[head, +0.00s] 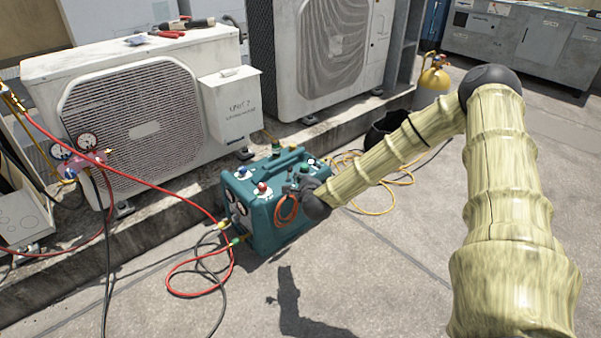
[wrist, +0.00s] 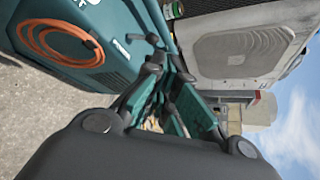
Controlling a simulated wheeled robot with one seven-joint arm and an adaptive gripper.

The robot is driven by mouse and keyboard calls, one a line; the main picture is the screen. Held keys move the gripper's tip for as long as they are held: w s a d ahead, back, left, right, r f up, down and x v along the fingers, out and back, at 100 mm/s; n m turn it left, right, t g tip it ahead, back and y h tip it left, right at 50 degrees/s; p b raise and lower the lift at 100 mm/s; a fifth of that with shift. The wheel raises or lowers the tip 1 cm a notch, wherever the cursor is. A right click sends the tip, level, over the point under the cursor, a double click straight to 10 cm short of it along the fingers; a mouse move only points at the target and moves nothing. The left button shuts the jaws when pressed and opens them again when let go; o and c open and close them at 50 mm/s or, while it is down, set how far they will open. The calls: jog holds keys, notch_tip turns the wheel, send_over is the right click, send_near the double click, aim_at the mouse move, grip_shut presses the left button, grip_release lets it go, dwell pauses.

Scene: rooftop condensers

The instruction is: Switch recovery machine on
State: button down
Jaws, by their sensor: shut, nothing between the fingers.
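The recovery machine (head: 262,222) is a teal box with a top handle, standing on the ground in front of the left condenser. Red and blue knobs show on its top, and gauges on its left face. My gripper (head: 298,182) is at the machine's right top edge, shut and empty. In the wrist view, my gripper (wrist: 166,62) is close against the teal casing (wrist: 118,52), beside a coiled orange cord (wrist: 60,42). I cannot tell whether the fingertips touch the machine. The power switch cannot be made out; my gripper and wrist hide part of the top.
Red and black hoses (head: 232,262) run from the machine's left to a gauge manifold (head: 85,158). Condensers (head: 150,110) stand behind on a concrete curb. The front paving is mostly clear.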

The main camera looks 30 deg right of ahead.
jog(key=shift+p+v, duration=0.3)
jog(key=shift+v, duration=1)
jog(key=shift+d, duration=0.1)
jog(key=s+a+f+n+g+y, duration=0.6)
jog(key=s+a+f+n, duration=1)
jog(key=s+a, duration=0.4)
jog(key=s+a+f+n+g, duration=0.15)
jog(key=s+n, duration=0.25)
jog(key=s, duration=0.4)
jog(key=s+f+n+g+h, duration=0.1)
jog(key=s+f+n+g, duration=0.25)
jog(key=s, duration=0.55)
jog(key=s+a+f+n+g, duration=0.15)
jog(key=s+n, duration=0.25)
jog(key=s, duration=0.4)
notch_tip(320, 180, up, 36)
jog(key=p, duration=3.6)
jog(key=shift+s+d+r+g, duration=0.15)
jog(key=shift+s+d+g, duration=0.15)
jog(key=shift+s+g, duration=0.1)
